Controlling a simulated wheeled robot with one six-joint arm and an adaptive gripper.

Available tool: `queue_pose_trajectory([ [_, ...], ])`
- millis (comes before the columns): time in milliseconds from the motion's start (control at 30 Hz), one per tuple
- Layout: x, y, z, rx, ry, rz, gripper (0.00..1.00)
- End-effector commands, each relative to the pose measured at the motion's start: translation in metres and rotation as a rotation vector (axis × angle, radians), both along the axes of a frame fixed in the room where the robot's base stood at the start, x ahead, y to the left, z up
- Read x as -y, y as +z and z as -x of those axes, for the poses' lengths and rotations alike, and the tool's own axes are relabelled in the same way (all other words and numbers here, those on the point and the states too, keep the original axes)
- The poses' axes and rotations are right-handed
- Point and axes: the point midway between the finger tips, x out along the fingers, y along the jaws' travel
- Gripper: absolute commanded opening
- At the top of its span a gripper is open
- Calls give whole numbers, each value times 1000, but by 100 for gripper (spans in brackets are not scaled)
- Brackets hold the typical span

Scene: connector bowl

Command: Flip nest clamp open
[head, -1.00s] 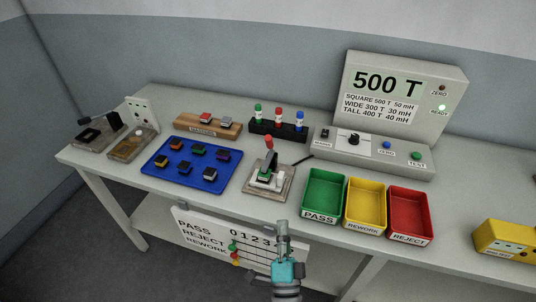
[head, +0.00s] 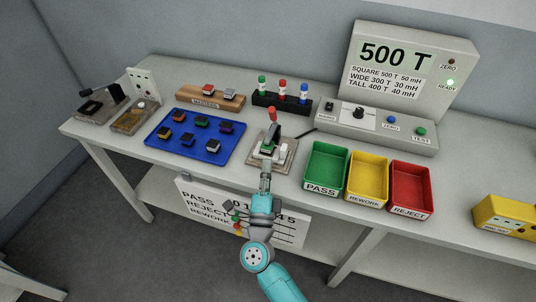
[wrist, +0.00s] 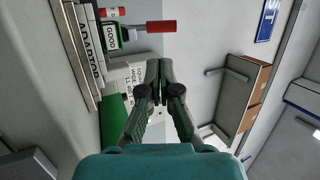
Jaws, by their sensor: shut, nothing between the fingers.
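The nest clamp stands on a small grey-brown base plate (head: 289,154) at the middle of the bench. Its dark lever ends in a red grip (head: 272,113) that stands upright. The red grip also shows at the top of the wrist view (wrist: 161,26), above my fingertips. My gripper (head: 265,178) is at the near side of the nest, its fingers together and empty. In the wrist view my fingertips (wrist: 160,72) appear apart from the red grip. My gripper partly hides the nest's front in the head view.
The green PASS bin (head: 323,189), yellow REWORK bin (head: 366,198) and red REJECT bin (head: 411,209) stand right of the nest. A blue tray (head: 161,147) with several parts lies left.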

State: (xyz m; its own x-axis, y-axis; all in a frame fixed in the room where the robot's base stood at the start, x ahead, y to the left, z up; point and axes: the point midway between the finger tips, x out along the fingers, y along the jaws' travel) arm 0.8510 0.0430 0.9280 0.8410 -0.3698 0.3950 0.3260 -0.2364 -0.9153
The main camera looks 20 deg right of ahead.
Motion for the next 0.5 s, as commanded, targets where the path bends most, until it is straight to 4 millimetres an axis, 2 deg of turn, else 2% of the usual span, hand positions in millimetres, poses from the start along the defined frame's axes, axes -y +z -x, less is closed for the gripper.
queue_pose_trajectory([
  [500,36,38,-79,2,-3,1,0],
])
